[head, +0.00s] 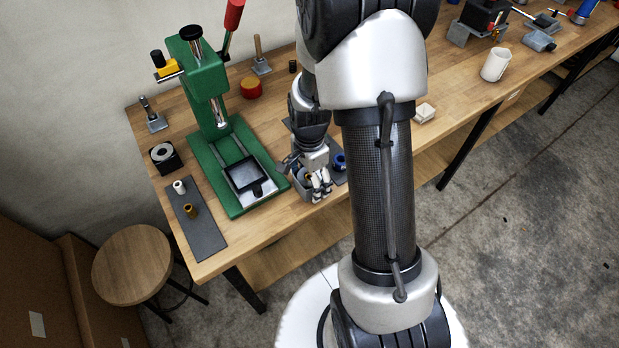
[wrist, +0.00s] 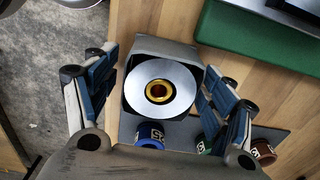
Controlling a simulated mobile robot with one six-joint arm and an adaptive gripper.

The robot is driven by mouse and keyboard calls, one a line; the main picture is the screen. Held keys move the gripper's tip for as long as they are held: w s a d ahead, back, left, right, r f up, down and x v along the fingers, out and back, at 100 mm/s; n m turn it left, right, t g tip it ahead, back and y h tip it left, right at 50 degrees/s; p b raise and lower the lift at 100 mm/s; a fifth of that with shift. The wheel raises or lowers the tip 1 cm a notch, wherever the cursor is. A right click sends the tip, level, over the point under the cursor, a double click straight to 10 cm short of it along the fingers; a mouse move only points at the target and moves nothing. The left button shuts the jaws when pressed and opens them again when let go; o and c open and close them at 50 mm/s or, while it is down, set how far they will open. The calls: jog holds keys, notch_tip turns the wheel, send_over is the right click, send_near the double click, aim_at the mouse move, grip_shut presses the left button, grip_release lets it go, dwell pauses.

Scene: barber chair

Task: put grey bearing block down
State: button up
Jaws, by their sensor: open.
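The grey bearing block (wrist: 182,49) is between my fingers in the wrist view. A silver disc with a gold ring and a reddish-brown centre fills its near face. My gripper (wrist: 160,72) is open, with one blue-padded finger on each side of the block. A gap shows at the left finger; I cannot tell whether the right finger touches. In the head view my gripper (head: 318,182) is low over the bench's front edge, right of the green press, with the grey block (head: 302,187) partly hidden by it. The block appears to rest on the wood, but its underside is hidden.
The green press (head: 232,160) stands close to the left. A dark mat (wrist: 180,133) beside the block carries blue (wrist: 150,135), green (wrist: 206,147) and brown (wrist: 262,150) bushings. Another mat (head: 205,235) and a black bearing block (head: 166,158) lie farther left. A mug (head: 495,66) stands right.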

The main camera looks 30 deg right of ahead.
jog(key=s+a+r+n+t+p, duration=0.1)
jog(key=s+a+r+n+p, duration=0.2)
jog(key=r, duration=0.9)
jog(key=s+a+r+n+t+p, duration=0.1)
jog(key=s+a+r+n, duration=0.2)
jog(key=r, duration=0.9)
jog(key=s+a+r+n+t, duration=0.2)
jog(key=s+a+r+n, duration=0.3)
jog(key=s+n, duration=0.5)
jog(key=shift+a+r+n+t, duration=0.35)
jog(key=shift+r+n, duration=0.1)
jog(key=shift+n, duration=0.35)
jog(key=shift+w, duration=0.1)
